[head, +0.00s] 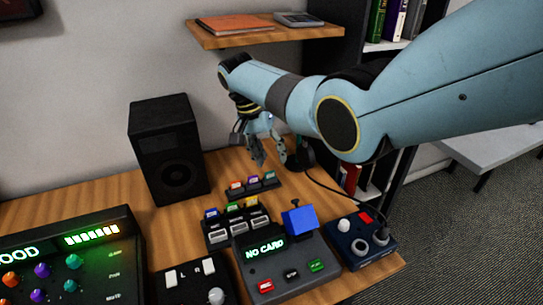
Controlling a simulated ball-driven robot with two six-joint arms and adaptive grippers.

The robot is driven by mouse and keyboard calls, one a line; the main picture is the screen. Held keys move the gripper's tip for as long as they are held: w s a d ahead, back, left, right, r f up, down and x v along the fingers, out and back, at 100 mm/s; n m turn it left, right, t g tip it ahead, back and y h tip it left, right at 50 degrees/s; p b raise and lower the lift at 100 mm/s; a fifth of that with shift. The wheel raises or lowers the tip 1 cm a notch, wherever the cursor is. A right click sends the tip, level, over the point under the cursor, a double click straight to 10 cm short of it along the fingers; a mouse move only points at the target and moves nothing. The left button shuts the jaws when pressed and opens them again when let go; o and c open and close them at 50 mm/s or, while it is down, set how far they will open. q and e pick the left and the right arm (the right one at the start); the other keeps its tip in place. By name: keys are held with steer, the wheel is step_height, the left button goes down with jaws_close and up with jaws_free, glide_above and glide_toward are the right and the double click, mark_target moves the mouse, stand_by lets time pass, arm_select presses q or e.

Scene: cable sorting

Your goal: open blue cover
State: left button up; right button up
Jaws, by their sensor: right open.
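My right gripper (270,160) hangs fingers-down above the back of the wooden desk, open, with nothing seen between its fingers. In front of it is a dark panel (237,237) with silver boxes in rows and small coloured pieces along its back. The blue piece (212,213) is at the left end of that row, beside a green and a yellow one. A larger blue block (300,220) stands on the grey "NO CARD" device (292,268). I cannot tell which blue piece is the cover. The gripper is apart from both. My left gripper is not in view.
A small rack with red, purple and green pieces (253,185) sits below the gripper. A black speaker (168,150) stands left, a lit mixer (75,262) front left, a dark blue knob box (361,241) right. A wall shelf (262,36) hangs above. A black cable crosses the desk's right side.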

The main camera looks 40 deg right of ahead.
stand_by(0.3)
steer(key=v, duration=1.2)
